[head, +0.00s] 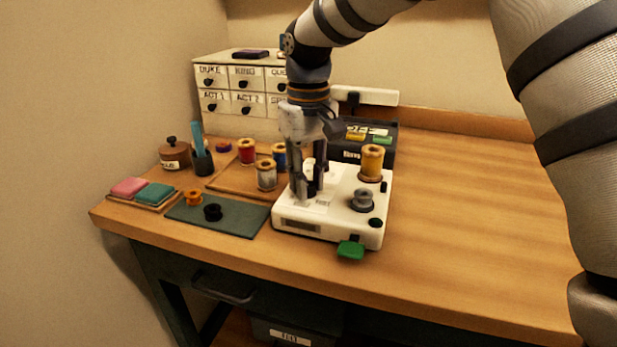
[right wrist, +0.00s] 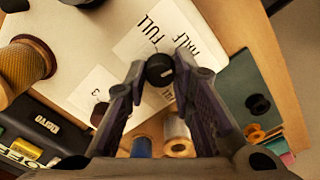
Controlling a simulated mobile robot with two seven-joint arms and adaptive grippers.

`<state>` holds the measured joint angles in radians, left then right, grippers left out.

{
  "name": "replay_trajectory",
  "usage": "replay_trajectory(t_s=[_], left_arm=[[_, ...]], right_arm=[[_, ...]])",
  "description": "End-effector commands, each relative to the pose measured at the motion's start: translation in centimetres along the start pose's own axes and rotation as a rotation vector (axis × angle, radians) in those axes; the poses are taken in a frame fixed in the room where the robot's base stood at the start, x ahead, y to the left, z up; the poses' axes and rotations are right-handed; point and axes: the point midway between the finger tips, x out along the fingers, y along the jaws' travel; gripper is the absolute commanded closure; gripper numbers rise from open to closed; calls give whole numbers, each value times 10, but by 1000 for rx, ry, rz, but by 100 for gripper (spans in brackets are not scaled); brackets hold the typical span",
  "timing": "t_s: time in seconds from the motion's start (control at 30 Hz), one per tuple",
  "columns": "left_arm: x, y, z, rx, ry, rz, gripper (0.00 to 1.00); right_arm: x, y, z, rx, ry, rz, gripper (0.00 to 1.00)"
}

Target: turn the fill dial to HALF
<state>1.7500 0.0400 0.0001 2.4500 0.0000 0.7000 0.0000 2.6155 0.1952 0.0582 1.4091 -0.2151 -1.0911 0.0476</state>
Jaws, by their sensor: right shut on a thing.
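The fill dial is a small black knob (right wrist: 159,68) on top of the white winder machine (head: 290,220). Printed labels HALF (right wrist: 184,45) and FULL (right wrist: 150,28) lie beside it in the right wrist view. My right gripper (head: 309,190) points down over the machine and is shut on the dial, one finger on each side; the right wrist view shows it close (right wrist: 160,69). A small pale mark shows on the knob, but I cannot tell which label it points to. My left gripper is not in view.
A gold spool (head: 372,160) and a grey bobbin (head: 362,199) stand on the machine's right side. A green tab (head: 350,250) sticks out in front. A dark mat (head: 235,221) with two small bobbins lies to the left. The tabletop at right (head: 470,220) is clear.

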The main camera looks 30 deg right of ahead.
Motion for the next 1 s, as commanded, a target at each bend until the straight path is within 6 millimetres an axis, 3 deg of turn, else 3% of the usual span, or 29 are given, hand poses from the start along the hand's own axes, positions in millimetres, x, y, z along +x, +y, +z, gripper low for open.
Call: replay_trajectory(t_s=[0.4, 0.97, 1.0], left_arm=[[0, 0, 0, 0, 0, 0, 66], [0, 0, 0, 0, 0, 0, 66], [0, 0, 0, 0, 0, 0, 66]], right_arm=[[0, 0, 0, -177, 2, -1, 100], [0, -1, 0, -203, 1, -1, 100], [0, -1, 0, -203, 1, -1, 73]])
